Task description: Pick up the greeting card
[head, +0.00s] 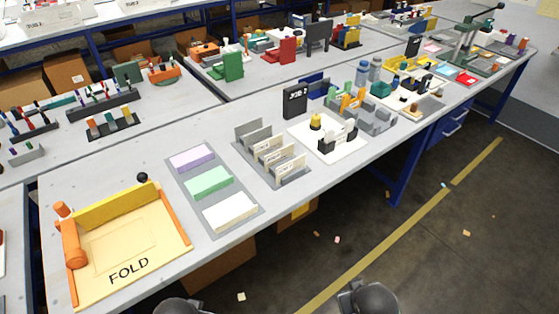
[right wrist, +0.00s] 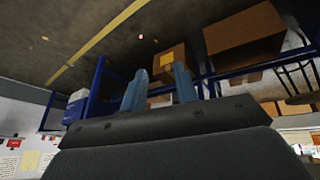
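Three stacks of flat cards lie on a grey tray (head: 180,182) on the near table: a purple stack (head: 192,157), a green stack (head: 209,182) and a white stack (head: 230,212). I cannot tell which of these, if any, is the greeting card. A grey rack (head: 290,178) to their right holds several upright pale cards or dividers (head: 279,160). In the right wrist view my right gripper (right wrist: 160,74) has its two blue fingers apart with nothing between them. It points at the area under the table. My left gripper is not in view.
A yellow folding board (head: 125,245) marked FOLD, with orange side parts, fills the table's near left end. A white stamp tray (head: 327,145) and a black sign (head: 295,102) stand beyond the rack. Cardboard boxes (right wrist: 243,36) sit under the table. Bare tabletop lies behind the card tray.

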